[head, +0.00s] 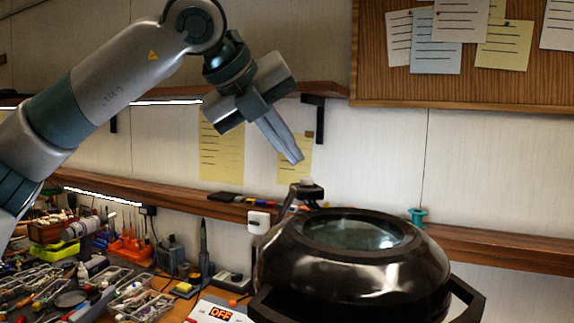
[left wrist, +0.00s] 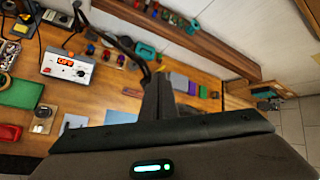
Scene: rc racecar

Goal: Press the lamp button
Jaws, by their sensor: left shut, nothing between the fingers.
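The lamp (head: 350,285) is a large black rounded head with a glass lens on top, at the lower right of the head view. A small pale-topped knob (head: 307,184) stands on a dark bracket at its back left; I cannot tell whether this is the button. My left gripper (head: 297,158) is shut and empty, tilted down to the right. In the picture its tips are just above the knob, apart from it. In the left wrist view its closed fingers (left wrist: 158,95) point over the bench, beside a thin dark curved arm. My right gripper is not in view.
A white box with an orange OFF display (head: 220,314) sits on the bench; it also shows in the left wrist view (left wrist: 68,66). Tools and trays (head: 120,290) crowd the bench at left. A wooden shelf (head: 180,192) runs along the wall behind.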

